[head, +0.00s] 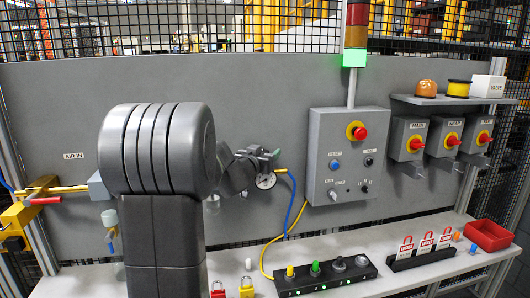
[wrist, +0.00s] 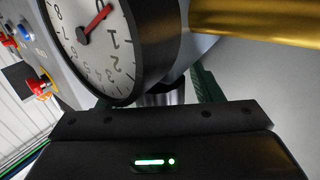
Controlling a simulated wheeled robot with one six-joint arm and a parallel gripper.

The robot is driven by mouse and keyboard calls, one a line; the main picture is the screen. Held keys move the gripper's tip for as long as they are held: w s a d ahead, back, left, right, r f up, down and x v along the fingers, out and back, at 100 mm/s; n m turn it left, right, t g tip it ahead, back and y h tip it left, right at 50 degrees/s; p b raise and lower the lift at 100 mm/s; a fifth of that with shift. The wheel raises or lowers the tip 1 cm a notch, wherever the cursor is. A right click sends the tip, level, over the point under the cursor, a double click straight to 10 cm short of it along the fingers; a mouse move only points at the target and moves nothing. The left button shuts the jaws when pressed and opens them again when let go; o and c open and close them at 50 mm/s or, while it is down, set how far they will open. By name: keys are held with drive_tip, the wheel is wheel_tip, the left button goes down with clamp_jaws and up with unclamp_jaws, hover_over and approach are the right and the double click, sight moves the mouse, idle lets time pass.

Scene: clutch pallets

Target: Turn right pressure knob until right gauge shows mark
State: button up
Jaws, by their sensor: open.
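The right gauge (head: 265,181) is a small round white dial on the grey panel, just below my gripper (head: 268,155). In the wrist view, its dial (wrist: 88,45) fills the upper left, with black numerals and a black rim. Its red needle (wrist: 97,20) points to the upper right, beside a numeral partly covered by it. I cannot make out a target mark. A dark cylinder (wrist: 165,93), perhaps the right pressure knob, shows between the gauge and my gripper's body. My gripper is open around that spot; a green finger (wrist: 207,85) shows beside it. Contact is unclear.
My arm covers the left-middle of the panel. A grey control box (head: 346,155) with a red emergency button stands right of the gauge. Blue and yellow hoses (head: 292,205) hang beside it.

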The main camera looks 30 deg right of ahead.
drive_tip(key=shift+d, duration=0.1)
drive_tip(key=shift+c, duration=0.3)
drive_tip(key=c, duration=0.9)
drive_tip(key=shift+f+n+t+y+b, duration=0.15)
drive_tip(key=shift+n+t+y+b, duration=0.3)
drive_tip(key=shift+b, duration=0.5)
drive_tip(key=shift+w+n+t+y+b, duration=0.15)
drive_tip(key=shift+n+t+y+b, duration=0.2)
drive_tip(key=shift+t+y+b, duration=0.15)
drive_tip(key=o, duration=1)
drive_tip(key=shift+c, duration=0.2)
